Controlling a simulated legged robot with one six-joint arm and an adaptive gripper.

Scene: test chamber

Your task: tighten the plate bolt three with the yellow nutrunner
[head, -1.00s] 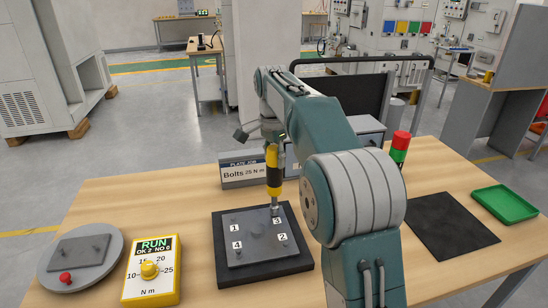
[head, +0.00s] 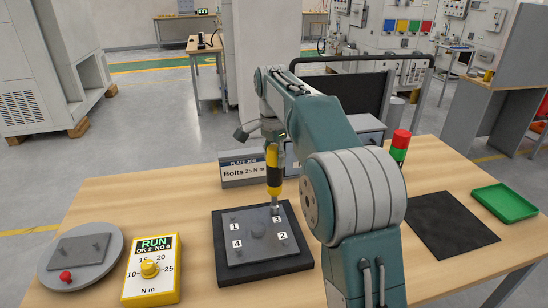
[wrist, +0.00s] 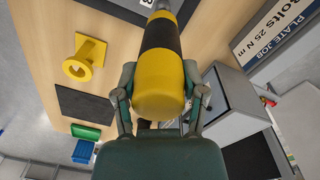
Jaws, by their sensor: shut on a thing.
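The yellow and black nutrunner (head: 273,172) stands upright, its socket end down at the bolt by label 3 on the dark plate (head: 250,258). My gripper (wrist: 160,100) is shut around the nutrunner's yellow body (wrist: 160,90) in the wrist view. In the head view my arm partly hides the gripper. Labels 1, 2, 3 and 4 mark the plate's bolts. The socket covers bolt three, so I cannot see its head. The yellow controller (head: 151,270) reads RUN, OK 2, NO 0, with its dial between 15 and 20.
A sign (head: 245,170) reads "PLATE JOB, Bolts 25 N m". A round grey fixture (head: 80,285) with a red knob lies at left. A black mat (head: 450,225), a green tray (head: 505,203) and a red-green light (head: 400,146) are at right. A yellow ring holder (wrist: 84,58) shows in the wrist view.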

